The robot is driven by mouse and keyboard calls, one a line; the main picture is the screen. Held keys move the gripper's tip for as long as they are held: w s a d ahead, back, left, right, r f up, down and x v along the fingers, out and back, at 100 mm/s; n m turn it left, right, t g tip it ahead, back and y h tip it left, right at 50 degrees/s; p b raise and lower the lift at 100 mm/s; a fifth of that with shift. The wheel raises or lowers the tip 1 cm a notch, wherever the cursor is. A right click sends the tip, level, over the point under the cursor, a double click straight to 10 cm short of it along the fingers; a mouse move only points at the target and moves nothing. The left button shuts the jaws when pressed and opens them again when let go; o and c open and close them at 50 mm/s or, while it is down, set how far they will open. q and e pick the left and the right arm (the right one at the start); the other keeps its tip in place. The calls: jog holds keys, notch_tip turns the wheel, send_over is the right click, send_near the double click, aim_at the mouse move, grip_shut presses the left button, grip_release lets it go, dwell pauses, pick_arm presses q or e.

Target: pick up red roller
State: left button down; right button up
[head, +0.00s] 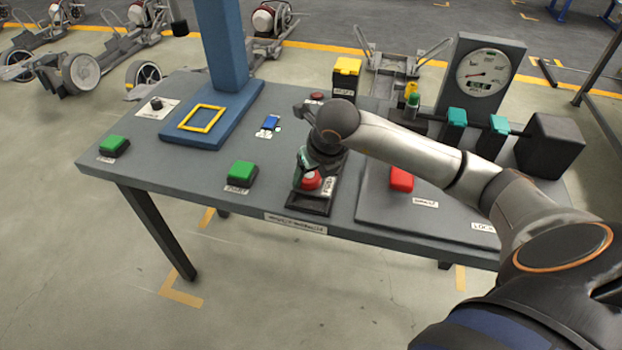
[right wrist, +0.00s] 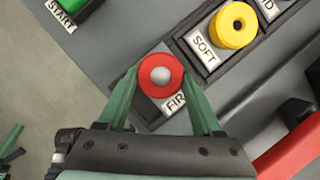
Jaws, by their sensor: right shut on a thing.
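The red roller (right wrist: 160,91), a red ring with a pale centre, sits between the fingertips of my right gripper (right wrist: 161,78) in the right wrist view. The gripper is shut on it, at the slot labelled FIRM. In the head view the red roller (head: 311,181) shows below my right gripper (head: 312,172), over the front end of a dark rack (head: 308,204). I cannot tell whether it still touches the rack. A small dark green piece at the lower left of the right wrist view may be my left gripper (right wrist: 11,146); its jaws are unclear.
A yellow roller (right wrist: 235,27) sits in the SOFT slot. Green buttons (head: 241,173) (head: 114,145) stand left on the table (head: 200,185). A red block (head: 401,179) lies right. A blue column (head: 220,45) and a gauge (head: 484,73) rise at the back.

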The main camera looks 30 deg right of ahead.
jog(key=shift+c, duration=1.4)
grip_shut()
jog(key=shift+r, duration=0.15)
